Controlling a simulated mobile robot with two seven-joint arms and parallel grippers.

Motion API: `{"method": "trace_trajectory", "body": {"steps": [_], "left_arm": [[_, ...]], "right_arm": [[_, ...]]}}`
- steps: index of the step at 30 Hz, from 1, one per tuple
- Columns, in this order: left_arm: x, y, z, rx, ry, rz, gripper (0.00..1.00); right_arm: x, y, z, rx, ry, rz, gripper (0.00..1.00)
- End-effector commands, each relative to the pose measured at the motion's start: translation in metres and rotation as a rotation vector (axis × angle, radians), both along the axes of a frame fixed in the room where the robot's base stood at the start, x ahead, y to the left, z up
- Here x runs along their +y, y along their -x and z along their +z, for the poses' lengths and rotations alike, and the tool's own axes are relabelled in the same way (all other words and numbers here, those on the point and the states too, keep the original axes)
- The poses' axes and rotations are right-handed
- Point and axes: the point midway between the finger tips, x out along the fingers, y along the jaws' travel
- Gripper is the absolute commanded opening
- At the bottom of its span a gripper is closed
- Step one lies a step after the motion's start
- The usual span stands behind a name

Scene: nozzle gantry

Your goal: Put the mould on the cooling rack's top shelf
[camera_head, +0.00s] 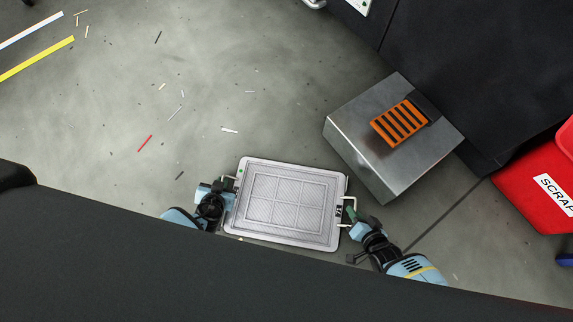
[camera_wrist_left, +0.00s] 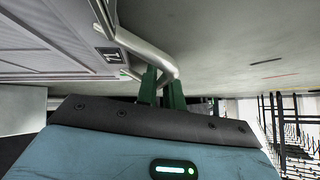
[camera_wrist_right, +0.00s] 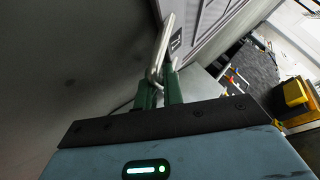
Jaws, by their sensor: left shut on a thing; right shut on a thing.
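The mould (camera_head: 286,203) is a flat light-grey rectangular plate with a ribbed, panelled face and a wire handle at each short end. In the head view it hangs between my two grippers above the floor. My left gripper (camera_head: 228,190) is shut on its left handle; the left wrist view shows the green fingers around the bent metal bar (camera_wrist_left: 160,62). My right gripper (camera_head: 348,212) is shut on its right handle, and the right wrist view shows that handle (camera_wrist_right: 160,58) between the green fingers. No cooling rack can be made out clearly in the head view.
A metal box (camera_head: 375,160) with an orange slatted top piece (camera_head: 399,124) stands right of the mould. A red scrap bin (camera_head: 530,190) is at the far right, beside a large dark cabinet (camera_head: 480,70). The floor at left is open, with scattered thin offcuts.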

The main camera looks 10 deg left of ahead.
Motion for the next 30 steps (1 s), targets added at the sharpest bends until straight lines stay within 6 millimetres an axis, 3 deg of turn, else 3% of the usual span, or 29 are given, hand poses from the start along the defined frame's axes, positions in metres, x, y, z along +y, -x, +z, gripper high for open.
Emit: {"method": "trace_trajectory", "body": {"steps": [14,30], "left_arm": [[0.001,0.001,0.009,-0.001,-0.001,0.001,0.00],[0.001,-0.001,0.042,-0.014,-0.002,0.001,0.00]], "right_arm": [[0.000,0.001,0.010,-0.002,-0.002,0.000,0.00],[0.000,-0.001,0.042,-0.015,-0.001,-0.001,0.00]]}}
